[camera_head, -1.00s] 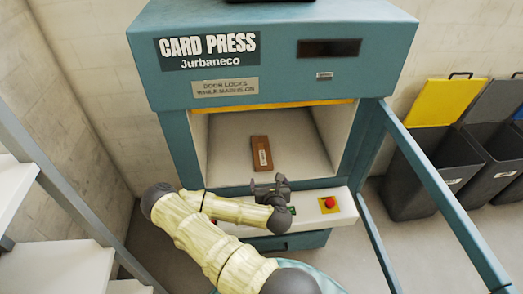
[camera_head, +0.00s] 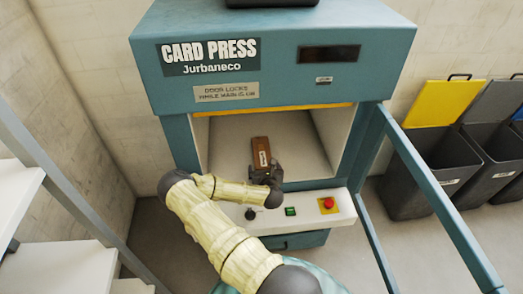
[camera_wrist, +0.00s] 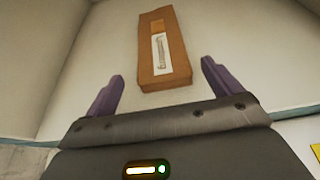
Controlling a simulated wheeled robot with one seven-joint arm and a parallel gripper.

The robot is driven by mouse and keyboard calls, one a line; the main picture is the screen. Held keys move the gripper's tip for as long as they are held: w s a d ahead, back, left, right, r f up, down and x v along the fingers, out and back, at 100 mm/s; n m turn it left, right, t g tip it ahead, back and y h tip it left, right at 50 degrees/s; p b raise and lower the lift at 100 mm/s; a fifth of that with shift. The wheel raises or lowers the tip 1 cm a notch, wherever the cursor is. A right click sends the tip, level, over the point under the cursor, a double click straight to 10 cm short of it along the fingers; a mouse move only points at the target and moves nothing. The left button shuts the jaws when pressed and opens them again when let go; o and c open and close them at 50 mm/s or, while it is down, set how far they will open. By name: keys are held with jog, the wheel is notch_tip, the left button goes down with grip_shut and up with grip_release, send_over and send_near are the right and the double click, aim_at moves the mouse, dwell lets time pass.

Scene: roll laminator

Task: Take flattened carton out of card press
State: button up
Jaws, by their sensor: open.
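The flattened carton (camera_head: 260,151) is a small brown slab with a white label, lying on the pale floor of the card press chamber. The card press (camera_head: 180,110) is a teal cabinet with its front opening uncovered. My gripper (camera_head: 268,172) is at the front of the chamber, at the carton's near end in the head view. In the wrist view the carton (camera_wrist: 164,50) lies ahead of my gripper (camera_wrist: 160,85), between the lines of its two purple fingers. The fingers are apart with nothing between them. The carton's near end is partly hidden in the head view.
The open press door (camera_head: 440,190) stands out to the right. A front panel (camera_head: 320,213) below the opening carries a red button (camera_head: 329,203), a green button (camera_head: 290,211) and a black knob. Bins (camera_head: 430,165) stand at right, white shelves (camera_head: 20,205) at left.

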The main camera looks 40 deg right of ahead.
aim_at(264, 164)
jog(key=shift+s, duration=0.15)
jog(key=shift+p+x, duration=0.85)
jog(key=shift+x, duration=1.8)
jog(key=shift+s+f, duration=0.1)
jog(key=shift+f, duration=0.05)
jog(key=c, duration=1.1)
